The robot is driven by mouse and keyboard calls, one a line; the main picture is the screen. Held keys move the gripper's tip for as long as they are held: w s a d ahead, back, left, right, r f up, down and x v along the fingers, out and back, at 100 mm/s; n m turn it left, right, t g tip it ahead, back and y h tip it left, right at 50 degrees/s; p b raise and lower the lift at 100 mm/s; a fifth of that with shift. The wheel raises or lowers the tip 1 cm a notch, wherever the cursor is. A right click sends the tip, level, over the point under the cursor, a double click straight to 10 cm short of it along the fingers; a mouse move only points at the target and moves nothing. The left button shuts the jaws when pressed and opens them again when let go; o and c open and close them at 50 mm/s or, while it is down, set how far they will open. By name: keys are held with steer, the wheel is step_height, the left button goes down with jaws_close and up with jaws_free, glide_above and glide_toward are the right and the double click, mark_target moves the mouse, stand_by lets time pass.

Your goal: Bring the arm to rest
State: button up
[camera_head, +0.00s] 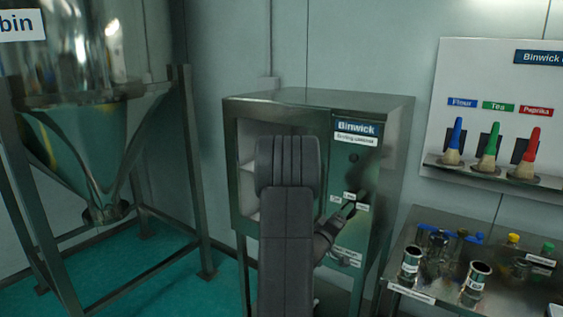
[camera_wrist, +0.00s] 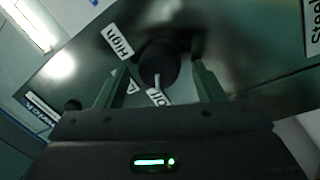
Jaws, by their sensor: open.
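My arm (camera_head: 287,230) stretches up in front of the sieving cabinet (camera_head: 388,130) in the head view, bent at a dark joint. My gripper (camera_head: 348,210) is at the cabinet's control panel, beside small white labels. In the wrist view my gripper (camera_wrist: 160,80) is open, with one finger on each side of a round black knob (camera_wrist: 158,60). The knob has a light pointer mark, and labels reading "High" and "Off" sit near it. Gaps show between the fingers and the knob, but I cannot tell how deep the fingers reach around it.
A steel hopper (camera_head: 75,140) on a frame stands at the left. At the right, a side table (camera_head: 420,270) carries metal cups and small jars, below a wall board (camera_head: 470,80) with blue, green and red brushes. Green floor (camera_head: 160,260) is clear between hopper and cabinet.

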steer(key=s+a+m+b, duration=0.1)
steer(key=m, duration=0.3)
steer(key=s+a+m+g+b, duration=0.1)
steer(key=s+m, duration=0.1)
steer(key=m, duration=0.2)
steer(key=s+a+m+b, duration=0.1)
steer(key=a+m, duration=0.1)
steer(key=m, duration=0.3)
steer(key=shift+s+r+g, duration=0.15)
steer(key=shift+r+g, duration=0.1)
steer(key=shift+g, duration=0.15)
steer(key=shift+f, duration=0.1)
